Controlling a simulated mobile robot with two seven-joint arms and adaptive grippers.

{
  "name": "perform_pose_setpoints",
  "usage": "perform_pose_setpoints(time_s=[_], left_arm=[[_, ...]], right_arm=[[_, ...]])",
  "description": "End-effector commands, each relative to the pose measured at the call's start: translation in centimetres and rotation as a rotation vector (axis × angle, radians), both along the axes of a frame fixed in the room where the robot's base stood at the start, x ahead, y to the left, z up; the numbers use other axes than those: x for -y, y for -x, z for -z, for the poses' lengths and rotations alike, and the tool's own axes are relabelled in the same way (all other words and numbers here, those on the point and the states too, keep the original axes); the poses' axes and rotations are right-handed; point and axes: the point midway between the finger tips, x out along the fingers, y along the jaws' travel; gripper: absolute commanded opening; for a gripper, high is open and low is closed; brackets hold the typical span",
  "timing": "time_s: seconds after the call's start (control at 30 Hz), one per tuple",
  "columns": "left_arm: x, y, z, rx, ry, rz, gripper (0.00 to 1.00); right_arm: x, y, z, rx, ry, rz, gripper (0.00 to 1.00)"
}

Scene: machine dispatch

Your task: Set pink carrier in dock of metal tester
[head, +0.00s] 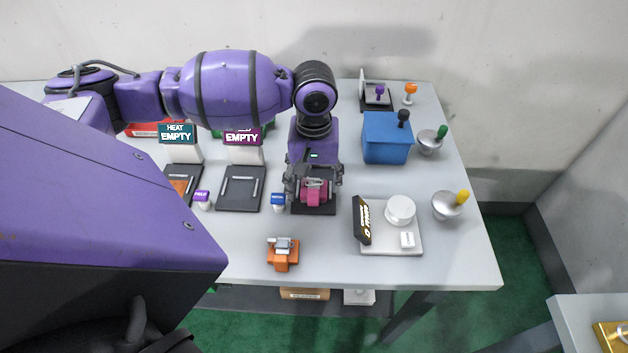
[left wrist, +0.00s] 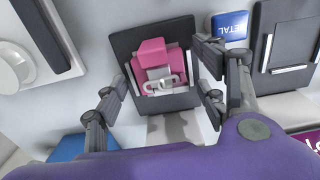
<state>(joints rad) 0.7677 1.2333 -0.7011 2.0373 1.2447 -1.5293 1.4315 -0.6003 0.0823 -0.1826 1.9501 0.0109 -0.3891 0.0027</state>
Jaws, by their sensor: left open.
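The pink carrier (head: 315,194), with a grey metal piece on it, sits on a dark dock plate (head: 314,209) between pale side rails. It also shows in the left wrist view (left wrist: 152,52). A blue METAL button (head: 278,201) stands beside this plate, so this looks like the metal tester; its sign is hidden behind my arm. My left gripper (head: 314,184) is over the carrier, pointing down. Its fingers are spread on either side of the carrier, with gaps visible in the left wrist view (left wrist: 163,78). My right gripper is not in view.
To the left are two docks with EMPTY signs, the pink-signed one (head: 241,204) and the HEAT one (head: 179,185). An orange carrier (head: 283,256) lies in front. A white scale-like device (head: 384,240), a blue box (head: 386,142) and bowls stand right. The table's front right is clear.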

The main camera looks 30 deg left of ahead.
Motion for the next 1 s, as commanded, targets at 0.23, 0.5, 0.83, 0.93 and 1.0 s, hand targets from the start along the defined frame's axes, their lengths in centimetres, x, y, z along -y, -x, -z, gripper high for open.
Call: perform_pose_setpoints(time_s=[0.23, 0.5, 0.83, 0.93, 1.0], left_arm=[[0.0, -0.1, -3.6, 0.006, 0.000, 0.000, 0.65], [0.0, -0.1, -9.7, 0.006, 0.001, -0.001, 0.65], [0.0, 0.0, -13.0, 0.000, 0.001, -0.001, 0.65], [0.0, 0.0, -13.1, -0.002, 0.001, -0.001, 0.65], [0.0, 0.0, -13.1, -0.002, 0.001, -0.001, 0.65]], right_arm=[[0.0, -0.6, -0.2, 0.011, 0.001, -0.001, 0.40], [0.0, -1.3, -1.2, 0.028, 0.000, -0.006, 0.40], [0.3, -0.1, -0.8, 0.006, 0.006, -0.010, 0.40], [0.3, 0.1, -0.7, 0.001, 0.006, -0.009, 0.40], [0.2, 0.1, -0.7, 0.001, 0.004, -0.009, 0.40]])
